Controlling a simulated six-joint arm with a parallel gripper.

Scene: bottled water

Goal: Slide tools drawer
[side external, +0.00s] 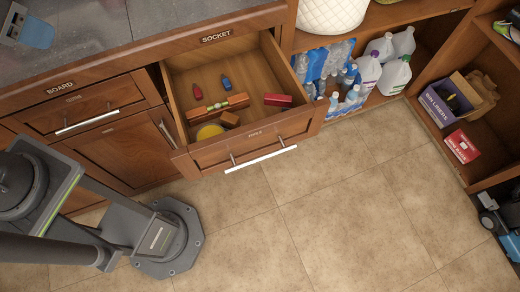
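The wooden drawer front (210,158) has a small label, too small to read with certainty, and a long pale bar handle (261,158). This drawer stands pulled well out under the "SOCKET" label, with its inside exposed. Inside lie a small red item (197,91), a small blue item (226,84), a wooden bar-shaped item (217,107), a red block (278,100), a brown block (230,119) and a yellow round item (210,131).
A shut drawer (115,93) sits left under the "BOARD" label. Right of the open drawer, low shelves hold water bottles (349,105), white jugs (394,75), a purple box (445,102) and a red box (462,146). The tiled floor (340,210) in front is clear.

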